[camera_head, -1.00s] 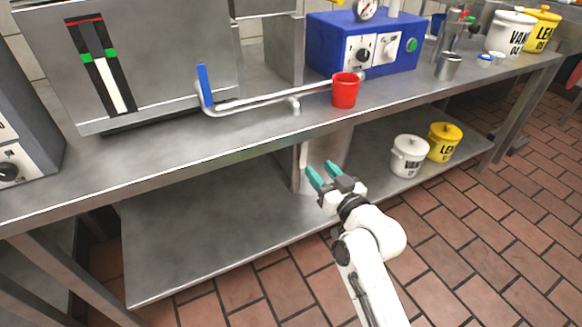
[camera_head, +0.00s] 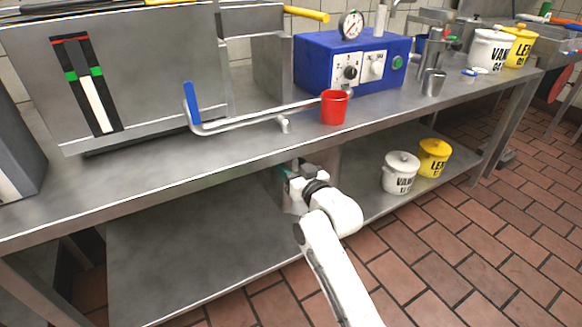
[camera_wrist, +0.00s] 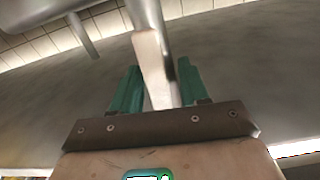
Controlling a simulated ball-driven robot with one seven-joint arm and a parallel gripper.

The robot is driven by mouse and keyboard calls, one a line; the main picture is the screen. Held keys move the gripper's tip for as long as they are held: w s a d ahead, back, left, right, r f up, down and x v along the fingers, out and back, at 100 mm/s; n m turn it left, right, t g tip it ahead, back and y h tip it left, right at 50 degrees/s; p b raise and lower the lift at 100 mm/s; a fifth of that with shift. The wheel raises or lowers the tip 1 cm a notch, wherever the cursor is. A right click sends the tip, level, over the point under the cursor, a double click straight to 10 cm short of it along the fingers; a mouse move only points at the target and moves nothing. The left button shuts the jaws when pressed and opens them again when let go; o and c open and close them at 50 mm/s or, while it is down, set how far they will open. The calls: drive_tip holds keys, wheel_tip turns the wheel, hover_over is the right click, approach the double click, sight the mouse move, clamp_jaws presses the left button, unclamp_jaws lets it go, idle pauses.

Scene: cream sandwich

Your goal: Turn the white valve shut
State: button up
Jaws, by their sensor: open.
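My gripper (camera_head: 286,178) is under the front edge of the steel counter, its green fingers mostly hidden behind my wrist in the head view. In the wrist view my gripper (camera_wrist: 158,68) is open, with one green finger on each side of a long pale handle, which looks like the white valve (camera_wrist: 150,62). The handle stands between the fingers in front of a metal pipe (camera_wrist: 150,12). I cannot tell whether either finger touches it. In the head view the handle is not clearly visible behind my gripper.
The steel counter (camera_head: 170,178) overhangs my gripper, and a lower shelf (camera_head: 190,245) lies below. A red cup (camera_head: 334,108) and a blue-handled pipe (camera_head: 240,123) are above. White (camera_head: 398,176) and yellow (camera_head: 433,158) pots stand on the shelf to the right.

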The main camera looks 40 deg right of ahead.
clamp_jaws()
idle(0.4)
